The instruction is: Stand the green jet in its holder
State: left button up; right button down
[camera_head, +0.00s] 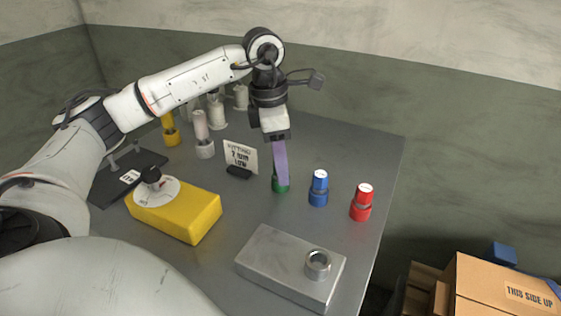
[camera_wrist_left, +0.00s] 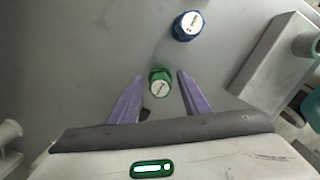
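The green jet (camera_head: 281,187) stands upright on the grey table, mostly hidden behind a purple finger in the head view. In the left wrist view the green jet (camera_wrist_left: 160,82) shows its pale labelled top between the fingertips. My left gripper (camera_head: 282,181) points down over it, open, with a gap to the jet on both sides; the fingers (camera_wrist_left: 160,76) also show in the wrist view. The holder looks to be the grey metal block (camera_head: 275,262) with a raised round socket (camera_head: 318,263), empty, at the table's front. My right gripper is not in view.
A blue jet (camera_head: 318,188) and a red jet (camera_head: 361,203) stand to the right of the green one. A yellow block (camera_head: 180,217) lies left. A small sign (camera_head: 240,157) stands just behind left. Cardboard boxes (camera_head: 500,290) are off the table's right edge.

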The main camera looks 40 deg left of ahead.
pick_arm(q)
jog(key=shift+r, duration=0.2)
notch_tip(320, 180, up, 12)
jog(key=s+p, duration=0.1)
jog(key=shift+a+p, duration=0.4)
jog(key=shift+a, duration=0.05)
jog(key=shift+f, duration=0.1)
